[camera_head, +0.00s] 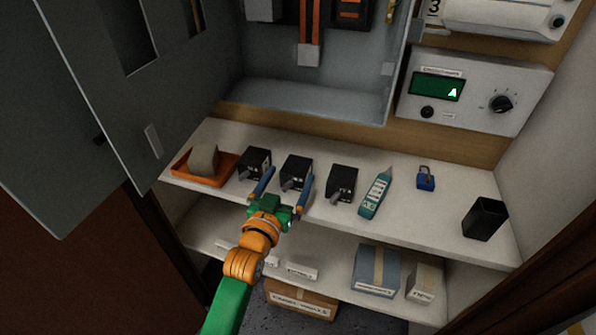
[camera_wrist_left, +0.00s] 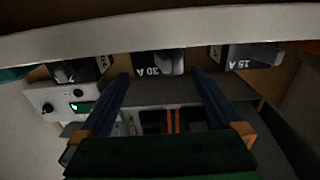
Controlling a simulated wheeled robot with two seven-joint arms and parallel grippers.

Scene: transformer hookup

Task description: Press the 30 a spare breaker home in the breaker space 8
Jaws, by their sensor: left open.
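Three black breakers stand in a row on the white shelf. The middle one, the 30 A breaker (camera_head: 296,172), reads "30 A" in the left wrist view (camera_wrist_left: 156,66). My left gripper (camera_head: 291,174) is open, with its blue fingers spread at either side of this breaker's front. In the left wrist view, the fingertips (camera_wrist_left: 161,73) flank it with gaps; I see no grip on it. The grey panel box (camera_head: 310,95) is open above the shelf, and only its lower part shows. I cannot make out space 8. My right gripper is not in view.
The 15 A breaker (camera_wrist_left: 248,55) and another breaker (camera_head: 341,183) flank the middle one closely. An orange tray (camera_head: 187,177), teal tester (camera_head: 375,193), blue padlock (camera_head: 426,178) and black cup (camera_head: 484,218) share the shelf (camera_head: 400,230). The open panel door (camera_head: 120,90) hangs at left.

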